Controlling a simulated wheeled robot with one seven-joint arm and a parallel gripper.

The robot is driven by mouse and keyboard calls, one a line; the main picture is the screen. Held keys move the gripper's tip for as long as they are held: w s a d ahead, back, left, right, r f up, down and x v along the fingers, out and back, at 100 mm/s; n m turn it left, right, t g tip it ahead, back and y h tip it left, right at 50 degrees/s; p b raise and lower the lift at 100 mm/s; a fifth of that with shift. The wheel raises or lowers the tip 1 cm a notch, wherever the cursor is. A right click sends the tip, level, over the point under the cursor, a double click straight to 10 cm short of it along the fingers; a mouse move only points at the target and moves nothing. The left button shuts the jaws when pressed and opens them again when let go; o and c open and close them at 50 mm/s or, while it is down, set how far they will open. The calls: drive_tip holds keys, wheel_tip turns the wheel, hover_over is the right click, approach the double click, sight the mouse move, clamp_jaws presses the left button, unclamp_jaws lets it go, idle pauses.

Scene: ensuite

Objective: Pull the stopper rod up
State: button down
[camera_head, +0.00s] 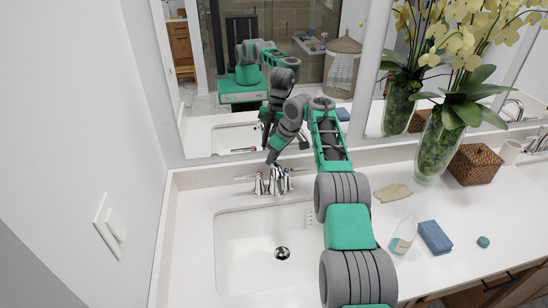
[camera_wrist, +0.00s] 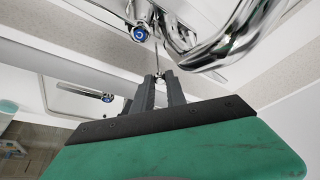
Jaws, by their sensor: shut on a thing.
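The chrome faucet (camera_head: 278,184) stands behind the white sink basin (camera_head: 250,240), with a handle at each side. My gripper (camera_head: 270,160) comes down on the faucet from above and behind. In the wrist view, my gripper's fingertips (camera_wrist: 162,76) are close together on the end of the thin stopper rod (camera_wrist: 156,60). The curved chrome spout (camera_wrist: 238,38) is just right of the rod, and a blue-capped handle (camera_wrist: 140,33) is to its upper left. The drain stopper (camera_head: 282,253) sits in the basin's bottom. The rod is too small to make out in the head view.
The mirror (camera_head: 225,80) rises close behind the faucet. To the right on the counter are a soap bottle (camera_head: 403,238), a blue cloth (camera_head: 435,237), a soap dish (camera_head: 393,193), a vase of flowers (camera_head: 440,145) and a wicker basket (camera_head: 476,164).

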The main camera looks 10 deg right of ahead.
wheel_tip(320, 180, up, 3)
drive_tip(key=p, duration=0.3)
drive_tip(key=shift+r+p, duration=0.15)
drive_tip(key=shift+p, duration=0.2)
drive_tip(key=shift+w+f, duration=0.1)
drive_tip(key=shift+f, duration=0.1)
drive_tip(key=c, duration=1.6)
unclamp_jaws()
drive_tip(key=shift+r, duration=0.1)
drive_tip(key=shift+o, duration=1.2)
